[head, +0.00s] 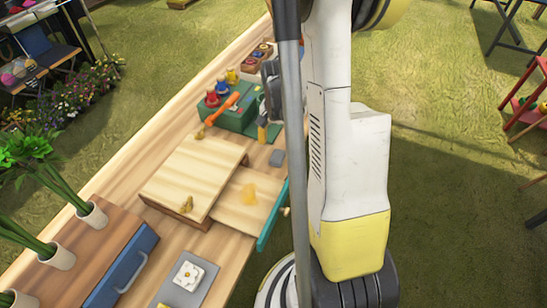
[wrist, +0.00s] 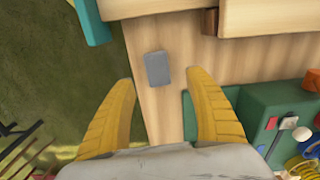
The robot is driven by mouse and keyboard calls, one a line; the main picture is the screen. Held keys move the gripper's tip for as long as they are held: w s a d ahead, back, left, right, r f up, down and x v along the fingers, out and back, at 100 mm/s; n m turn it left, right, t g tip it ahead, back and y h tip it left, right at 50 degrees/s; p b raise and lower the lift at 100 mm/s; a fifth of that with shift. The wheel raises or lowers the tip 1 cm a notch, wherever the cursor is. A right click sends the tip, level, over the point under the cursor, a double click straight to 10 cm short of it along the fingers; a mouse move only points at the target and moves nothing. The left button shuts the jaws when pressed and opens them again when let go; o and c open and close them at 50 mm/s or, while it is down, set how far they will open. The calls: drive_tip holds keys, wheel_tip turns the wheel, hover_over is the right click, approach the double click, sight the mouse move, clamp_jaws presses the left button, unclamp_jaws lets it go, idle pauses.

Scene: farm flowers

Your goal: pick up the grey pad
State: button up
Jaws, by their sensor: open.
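The small grey pad (head: 277,158) lies flat on the wooden table near its right edge, beside the open drawer. In the wrist view the grey pad (wrist: 158,69) is a rounded rectangle on bare wood, just beyond and between the two fingertips. My gripper (wrist: 160,77) is open and empty, with its yellow fingers spread on either side of the pad's line. In the head view my gripper (head: 268,132) is partly hidden by my arm, above the table on the far side of the pad. I cannot tell its exact height.
A wooden box (head: 195,170) has its drawer (head: 248,198) with a teal front (head: 272,217) pulled out. A green box (head: 232,117) with coloured knobs stands close to my gripper; it also shows at right in the wrist view (wrist: 285,105). The table edge and grass lie near the pad.

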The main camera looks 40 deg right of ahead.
sight(278, 155)
wheel_tip(278, 155, down, 7)
drive_tip(key=b, duration=0.3)
drive_tip(key=shift+s+d+r, duration=0.15)
drive_tip(key=shift+r, duration=0.1)
drive_tip(key=c, duration=1)
